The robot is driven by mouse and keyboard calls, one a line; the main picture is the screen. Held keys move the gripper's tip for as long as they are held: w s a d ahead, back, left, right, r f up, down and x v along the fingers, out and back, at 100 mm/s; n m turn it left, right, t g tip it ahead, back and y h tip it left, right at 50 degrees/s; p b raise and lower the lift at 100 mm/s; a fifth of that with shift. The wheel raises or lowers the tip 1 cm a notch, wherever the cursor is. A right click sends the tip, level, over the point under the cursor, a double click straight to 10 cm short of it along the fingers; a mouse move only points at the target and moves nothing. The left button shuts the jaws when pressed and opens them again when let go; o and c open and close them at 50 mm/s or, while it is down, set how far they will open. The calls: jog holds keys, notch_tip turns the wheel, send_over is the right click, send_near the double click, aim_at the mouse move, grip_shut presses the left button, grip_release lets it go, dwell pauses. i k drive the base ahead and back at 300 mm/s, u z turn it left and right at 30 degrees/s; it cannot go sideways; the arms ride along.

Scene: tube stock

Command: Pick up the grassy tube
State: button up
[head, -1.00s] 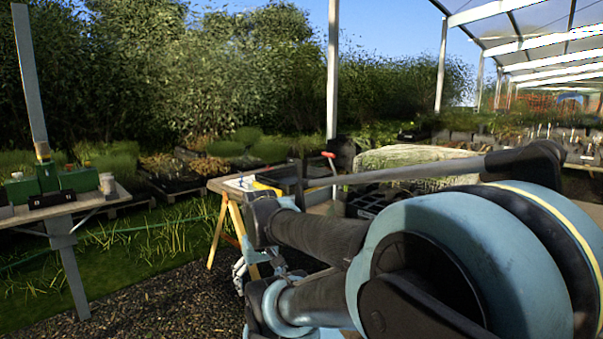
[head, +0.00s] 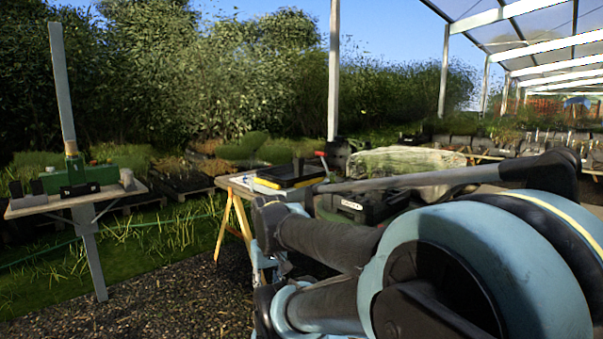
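I cannot make out a grassy tube for certain in the head view. A long, pale green rounded bundle (head: 405,160) lies behind the work table, but I cannot tell what it is. My blue and black arm fills the lower right of the view and hides much of the ground and part of the work table. My gripper is not visible.
A work table (head: 235,183) on yellow trestle legs carries a black and yellow tray (head: 290,177). A black case (head: 362,206) is partly behind my arm. At left, a small table (head: 50,205) holds a green box (head: 92,177). Gravel (head: 185,290) is open at lower left.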

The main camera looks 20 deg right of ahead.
aim_at(299, 161)
jog(key=u, duration=0.35)
jog(key=i, duration=0.65)
jog(key=u, duration=0.4)
jog(key=i, duration=1.1)
jog(key=z, duration=0.65)
jog(key=i, duration=1)
jog(key=z, duration=0.7)
